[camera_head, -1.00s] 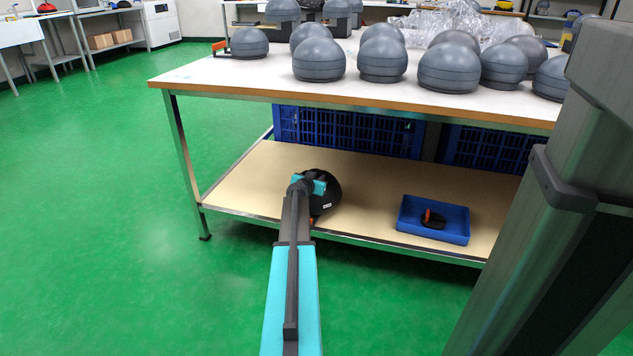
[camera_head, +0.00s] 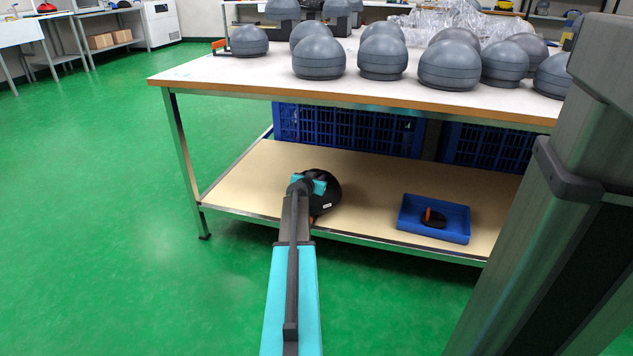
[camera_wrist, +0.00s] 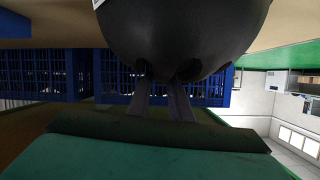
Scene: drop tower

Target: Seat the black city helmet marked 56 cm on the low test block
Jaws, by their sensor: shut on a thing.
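A black helmet (camera_head: 325,194) sits over the lower shelf of the workbench, with a small white label on its side. My gripper (camera_head: 312,184) reaches in from the front and is shut on the helmet's edge. In the wrist view the helmet (camera_wrist: 185,35) fills the upper middle, and the fingers of my gripper (camera_wrist: 165,95) meet its near edge. I cannot read the 56 cm mark. Whether the helmet touches the shelf is unclear. Several grey headform blocks stand on the bench top, one of them at the left (camera_head: 249,41); I cannot tell which is the low test block.
The bench top (camera_head: 230,77) overhangs the lower shelf (camera_head: 370,185). A blue tray (camera_head: 408,220) with a small black and orange part lies right of the helmet. Blue crates (camera_head: 345,130) stand behind. Clear plastic wrap (camera_head: 480,22) lies at the back. The green floor at left is free.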

